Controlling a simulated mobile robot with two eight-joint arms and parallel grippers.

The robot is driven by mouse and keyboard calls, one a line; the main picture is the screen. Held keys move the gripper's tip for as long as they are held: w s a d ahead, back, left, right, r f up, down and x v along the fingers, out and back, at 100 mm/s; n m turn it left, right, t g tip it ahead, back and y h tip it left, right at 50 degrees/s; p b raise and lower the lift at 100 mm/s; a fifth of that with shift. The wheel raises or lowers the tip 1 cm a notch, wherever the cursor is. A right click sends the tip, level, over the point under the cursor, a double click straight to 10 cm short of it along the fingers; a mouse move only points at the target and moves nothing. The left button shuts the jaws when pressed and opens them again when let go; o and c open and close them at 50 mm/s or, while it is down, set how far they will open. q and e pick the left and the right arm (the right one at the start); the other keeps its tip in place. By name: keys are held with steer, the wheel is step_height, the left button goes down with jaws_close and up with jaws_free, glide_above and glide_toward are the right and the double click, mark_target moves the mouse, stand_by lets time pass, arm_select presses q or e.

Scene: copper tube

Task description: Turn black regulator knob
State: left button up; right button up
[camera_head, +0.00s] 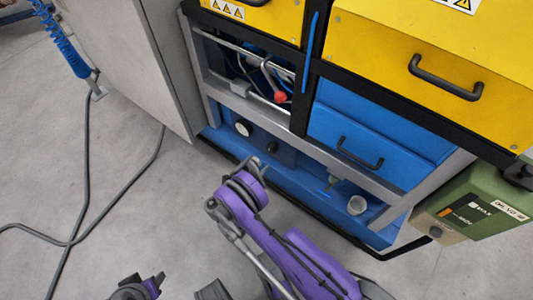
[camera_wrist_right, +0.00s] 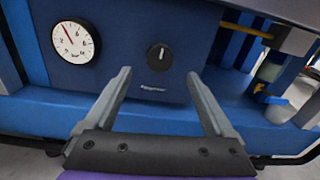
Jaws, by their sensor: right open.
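The black regulator knob (camera_wrist_right: 159,57) is round with a white pointer mark standing near vertical. It sits on a dark blue panel (camera_wrist_right: 125,25), right of a white round pressure gauge (camera_wrist_right: 76,41). In the head view the knob (camera_head: 271,148) shows low in the machine, just beyond my right wrist. My right gripper (camera_wrist_right: 160,75) is open and empty. Its two grey fingers point at the panel, one to each side of the knob in the picture and a little below it, with no visible contact.
A blue ledge (camera_wrist_right: 60,108) runs below the panel. Right of it are a brass-coloured rod (camera_wrist_right: 247,31) and a small cup (camera_head: 357,205). A blue drawer (camera_head: 355,140) is above. A green box (camera_head: 480,205) stands at the right. A grey hose (camera_head: 85,150) lies on the floor.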

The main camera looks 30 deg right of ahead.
mark_target(269, 150)
steer(key=b+x, duration=0.1)
steer(key=x, duration=0.6)
steer(key=shift+w+d, duration=0.1)
steer(key=shift+d, duration=0.1)
steer(key=c, duration=1.4)
